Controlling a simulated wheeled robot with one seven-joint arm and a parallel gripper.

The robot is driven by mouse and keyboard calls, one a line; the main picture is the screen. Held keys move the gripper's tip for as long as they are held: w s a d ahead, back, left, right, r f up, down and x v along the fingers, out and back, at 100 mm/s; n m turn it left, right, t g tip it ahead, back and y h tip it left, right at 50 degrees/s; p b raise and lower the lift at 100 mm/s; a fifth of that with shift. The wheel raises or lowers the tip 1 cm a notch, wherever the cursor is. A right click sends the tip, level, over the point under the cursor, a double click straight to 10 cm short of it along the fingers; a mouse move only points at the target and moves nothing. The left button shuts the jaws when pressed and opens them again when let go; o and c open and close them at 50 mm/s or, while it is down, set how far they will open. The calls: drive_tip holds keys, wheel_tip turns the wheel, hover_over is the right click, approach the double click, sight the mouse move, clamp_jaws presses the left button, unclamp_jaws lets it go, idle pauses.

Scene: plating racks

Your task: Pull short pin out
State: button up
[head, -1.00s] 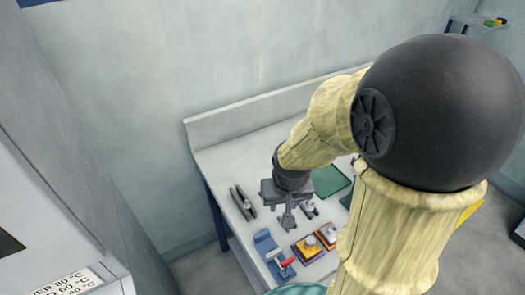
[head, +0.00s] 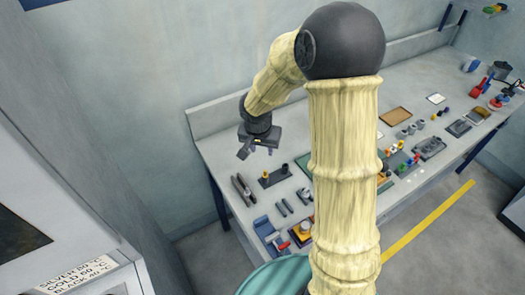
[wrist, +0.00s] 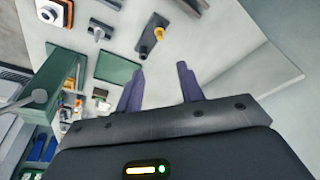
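A dark block (head: 273,178) with two upright pins stands near the table's back left. I cannot tell for sure which is the short pin. The block also shows at the top of the wrist view (wrist: 149,41), with the yellow pin (wrist: 158,32) on it. My gripper (head: 258,151) is raised above and behind the block, apart from it. In the wrist view its two fingers (wrist: 160,88) are spread, with nothing between them.
Two long dark tools (head: 243,189) lie left of the block. Grey rods (head: 285,207), a blue holder (head: 262,226) and a yellow-knobbed piece (head: 303,230) are nearer. A green mat (head: 303,162) is partly hidden by my arm. The back-left table corner is bare.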

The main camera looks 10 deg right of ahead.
sight(265, 171)
drive_tip(key=x, duration=1.7)
drive_tip(key=shift+f, duration=0.15)
drive_tip(key=shift+c, duration=0.2)
clamp_jaws()
drive_tip(key=shift+r+n+y, duration=0.15)
drive_tip(key=shift+n+y, duration=0.1)
drive_tip(key=shift+n, duration=0.6)
drive_tip(key=shift+r+n+y, duration=0.2)
drive_tip(key=shift+n+y, duration=0.05)
drive_tip(key=shift+n, duration=0.6)
drive_tip(key=shift+r+p, duration=0.1)
drive_tip(key=shift+p, duration=0.2)
drive_tip(key=shift+r+p, duration=0.85)
drive_tip(key=shift+r, duration=0.1)
